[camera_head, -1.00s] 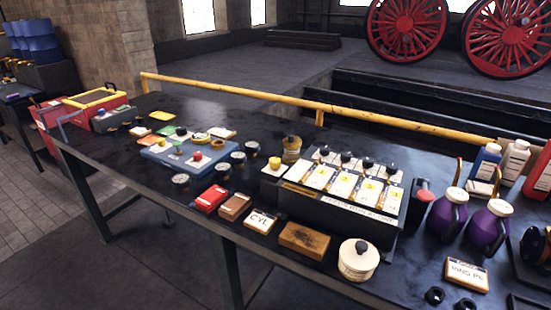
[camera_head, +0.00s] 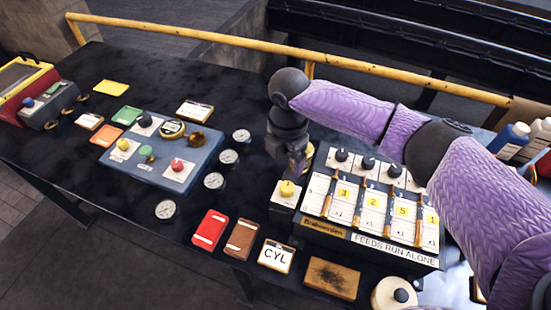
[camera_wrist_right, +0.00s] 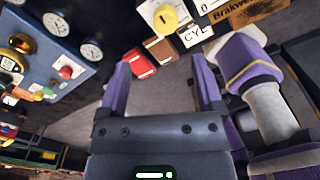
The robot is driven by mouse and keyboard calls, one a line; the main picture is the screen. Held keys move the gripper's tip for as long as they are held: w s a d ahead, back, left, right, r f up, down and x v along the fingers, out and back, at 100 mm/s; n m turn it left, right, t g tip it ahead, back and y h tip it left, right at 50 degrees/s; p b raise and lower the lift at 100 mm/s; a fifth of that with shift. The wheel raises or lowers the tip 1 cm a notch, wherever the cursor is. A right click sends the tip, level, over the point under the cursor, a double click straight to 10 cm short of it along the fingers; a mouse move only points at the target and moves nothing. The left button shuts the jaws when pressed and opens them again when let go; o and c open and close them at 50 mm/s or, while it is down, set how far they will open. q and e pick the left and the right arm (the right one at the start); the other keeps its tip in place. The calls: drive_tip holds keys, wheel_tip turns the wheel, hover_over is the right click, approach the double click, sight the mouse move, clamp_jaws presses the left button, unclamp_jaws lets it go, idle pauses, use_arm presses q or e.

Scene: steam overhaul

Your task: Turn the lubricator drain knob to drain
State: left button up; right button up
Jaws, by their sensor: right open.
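The lubricator (camera_head: 318,228) is a dark box with white numbered feed plates and black knobs on top, and a "FEEDS RUN ALONE" label. A yellow knob (camera_head: 287,189) sits on a white plate at its left end; I take it for the drain knob. It also shows at the top of the right wrist view (camera_wrist_right: 165,17). Its setting is too small to read. My right gripper (camera_wrist_right: 162,75) is open and empty, its two purple fingers apart, with the knob beyond the tips. In the head view my right wrist hangs just behind the knob, apart from it. My left gripper is not seen.
A brass fitting (camera_head: 299,158) stands behind the knob, partly hidden by my arm. A blue panel (camera_head: 193,165) with coloured knobs and several gauges lie to the left. Red (camera_head: 210,229), brown and CYL blocks lie in front. A yellow rail (camera_head: 210,43) runs behind the table.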

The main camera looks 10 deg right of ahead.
sight(286, 187)
drive_tip(key=f, duration=0.1)
drive_tip(key=s+f, duration=0.1)
drive_tip(key=f, duration=0.1)
drive_tip(key=shift+d+f+b, duration=0.15)
drive_tip(key=shift+f+b, duration=0.1)
drive_tip(key=shift+b, duration=0.05)
wheel_tip(286, 187, down, 5)
drive_tip(key=shift+w+f+b, duration=0.1)
drive_tip(key=shift+b, duration=0.4)
drive_tip(key=shift+f, duration=0.4)
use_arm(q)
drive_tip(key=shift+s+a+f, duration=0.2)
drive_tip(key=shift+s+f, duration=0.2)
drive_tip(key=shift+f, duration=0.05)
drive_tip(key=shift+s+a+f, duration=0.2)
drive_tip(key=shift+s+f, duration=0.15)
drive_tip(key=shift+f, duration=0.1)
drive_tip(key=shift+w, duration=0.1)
use_arm(e)
drive_tip(key=c, duration=0.4)
clamp_jaws()
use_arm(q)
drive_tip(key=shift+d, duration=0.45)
